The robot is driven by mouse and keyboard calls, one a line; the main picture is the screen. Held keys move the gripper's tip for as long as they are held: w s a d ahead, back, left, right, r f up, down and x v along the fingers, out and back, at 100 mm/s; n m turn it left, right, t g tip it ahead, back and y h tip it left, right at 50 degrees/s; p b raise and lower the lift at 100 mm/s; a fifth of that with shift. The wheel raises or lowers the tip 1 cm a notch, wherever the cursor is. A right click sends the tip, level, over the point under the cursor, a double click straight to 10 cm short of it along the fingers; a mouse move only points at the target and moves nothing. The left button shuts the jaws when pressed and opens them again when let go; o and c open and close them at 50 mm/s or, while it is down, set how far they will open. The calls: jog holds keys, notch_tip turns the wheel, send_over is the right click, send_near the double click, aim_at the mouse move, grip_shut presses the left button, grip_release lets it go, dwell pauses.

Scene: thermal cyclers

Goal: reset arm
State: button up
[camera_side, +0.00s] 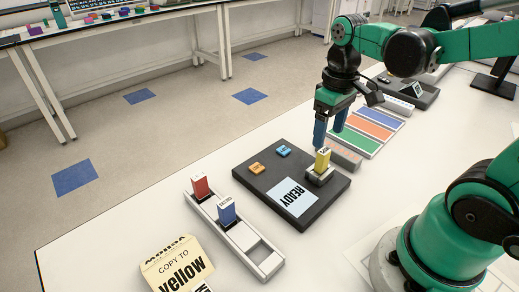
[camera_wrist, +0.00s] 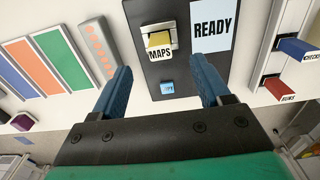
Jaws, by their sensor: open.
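My gripper (camera_side: 330,138) is open and empty, its two blue fingers pointing down above the far right part of a dark board (camera_side: 255,187). A yellow block (camera_side: 322,160) stands in a grey holder on that board, just below the fingertips in the side view. In the wrist view the fingers (camera_wrist: 163,78) are spread wide, and the yellow block (camera_wrist: 159,40), labelled MAPS, lies beyond the gap between them, apart from both. The board also bears a READY panel (camera_side: 293,198), an orange button (camera_side: 256,168) and a blue button (camera_side: 283,151).
A pale rack (camera_side: 262,262) holds a red block (camera_side: 201,188) and a blue block (camera_side: 227,211), with an empty slot at its near end. Coloured panels (camera_side: 372,130) lie behind the gripper. The table's left edge is clear.

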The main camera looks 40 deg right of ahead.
jog(key=w+a+r+t, duration=0.1)
jog(key=w+a+t, duration=0.1)
jog(key=a+t, duration=0.3)
jog(key=shift+w+a+r+t, duration=0.15)
jog(key=shift+a+r+t, duration=0.15)
jog(key=shift+t, duration=0.8)
